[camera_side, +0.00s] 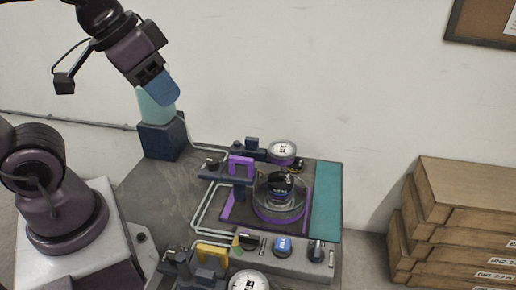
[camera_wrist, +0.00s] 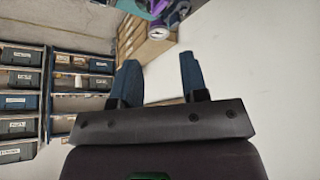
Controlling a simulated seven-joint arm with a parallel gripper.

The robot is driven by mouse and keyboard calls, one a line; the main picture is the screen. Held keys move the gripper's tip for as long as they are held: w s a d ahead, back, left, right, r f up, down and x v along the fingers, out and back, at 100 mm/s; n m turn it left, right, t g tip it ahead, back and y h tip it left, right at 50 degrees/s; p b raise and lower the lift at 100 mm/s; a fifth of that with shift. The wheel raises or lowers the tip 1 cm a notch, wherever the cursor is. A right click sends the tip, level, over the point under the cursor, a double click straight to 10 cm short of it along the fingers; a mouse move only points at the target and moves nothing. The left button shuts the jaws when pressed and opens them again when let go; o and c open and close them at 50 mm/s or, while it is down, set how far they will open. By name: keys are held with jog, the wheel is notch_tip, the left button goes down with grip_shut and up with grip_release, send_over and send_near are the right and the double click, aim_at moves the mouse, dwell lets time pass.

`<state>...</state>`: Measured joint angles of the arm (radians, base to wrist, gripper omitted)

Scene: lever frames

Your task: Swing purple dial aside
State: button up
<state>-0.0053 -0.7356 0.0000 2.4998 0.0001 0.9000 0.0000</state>
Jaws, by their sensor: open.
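The dial with a purple rim and a white face (camera_side: 282,150) stands at the back of the bench fixture in the side view. A purple-and-white round part, perhaps this dial, shows small at the top edge of the wrist view (camera_wrist: 159,32). My gripper (camera_side: 158,92) is raised high to the left of the fixture, well apart from the dial. Its two blue fingers stand apart with nothing between them in the wrist view (camera_wrist: 160,75).
A purple handle (camera_side: 241,163) and a clear round housing with a purple ring (camera_side: 279,207) sit near the dial. A yellow handle (camera_side: 212,251) and another white gauge (camera_side: 249,281) are at the front. Cardboard boxes (camera_side: 462,215) stand at right. Shelved bins (camera_wrist: 20,78) show in the wrist view.

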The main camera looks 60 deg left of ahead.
jog(key=w+f+g, duration=0.2)
jog(key=w, duration=0.3)
jog(key=m+g, duration=0.3)
jog(key=m, duration=0.6)
send_near(252, 139)
notch_tip(252, 139, down, 10)
jog(key=shift+w+f, duration=0.1)
jog(key=shift+w, duration=0.05)
grip_shut()
